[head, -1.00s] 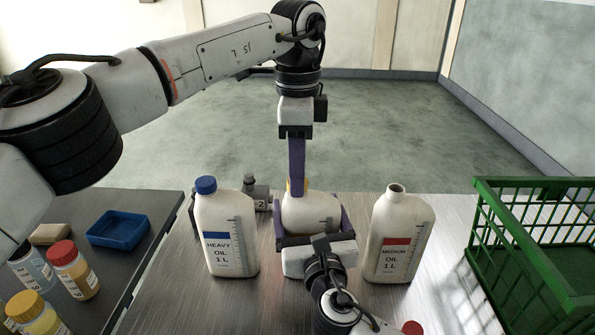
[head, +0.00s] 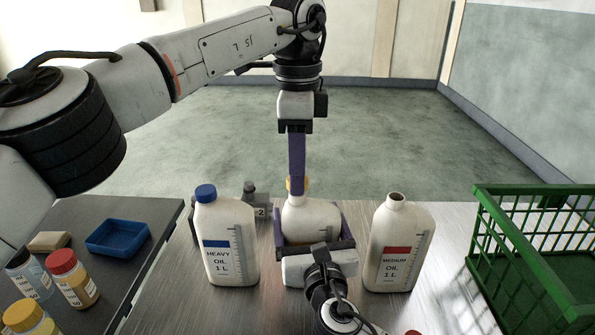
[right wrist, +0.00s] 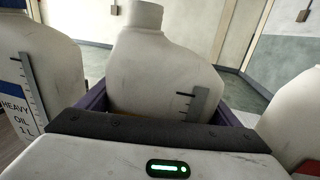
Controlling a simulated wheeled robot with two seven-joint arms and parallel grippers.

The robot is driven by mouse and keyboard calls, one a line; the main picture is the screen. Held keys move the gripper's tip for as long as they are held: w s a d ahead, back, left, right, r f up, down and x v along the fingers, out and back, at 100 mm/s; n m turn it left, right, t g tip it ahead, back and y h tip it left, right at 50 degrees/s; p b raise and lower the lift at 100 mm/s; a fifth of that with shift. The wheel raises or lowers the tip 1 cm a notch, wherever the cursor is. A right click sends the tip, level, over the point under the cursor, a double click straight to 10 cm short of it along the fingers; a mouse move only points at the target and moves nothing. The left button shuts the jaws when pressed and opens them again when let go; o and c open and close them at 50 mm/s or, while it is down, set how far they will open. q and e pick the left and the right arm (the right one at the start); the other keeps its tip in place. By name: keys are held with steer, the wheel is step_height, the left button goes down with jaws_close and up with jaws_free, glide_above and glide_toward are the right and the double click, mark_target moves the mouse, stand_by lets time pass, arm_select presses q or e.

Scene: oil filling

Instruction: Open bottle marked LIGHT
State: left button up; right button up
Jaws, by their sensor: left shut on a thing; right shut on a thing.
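The middle white bottle (head: 310,222) stands between the two other bottles; its label is hidden, so LIGHT cannot be read. My right gripper (head: 314,238) is shut around its body, with dark purple fingers on both sides. The bottle's shoulder and neck also show in the right wrist view (right wrist: 165,75), where the neck's top is cut off by the frame. My left gripper (head: 297,182) points down from above, shut on a yellow cap (head: 304,185) at the neck. I cannot tell whether the cap still touches the neck.
The HEAVY oil bottle (head: 228,262) with a blue cap stands close on the left. The uncapped MEDIUM oil bottle (head: 397,268) stands close on the right. A green crate (head: 530,190) is at far right. A blue tray (head: 118,238) and small capped bottles are on the dark left table.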

steer(key=shift+f, duration=0.1)
arm_select(q)
steer(key=shift+r, duration=2)
arm_select(e)
steer(key=o, duration=2)
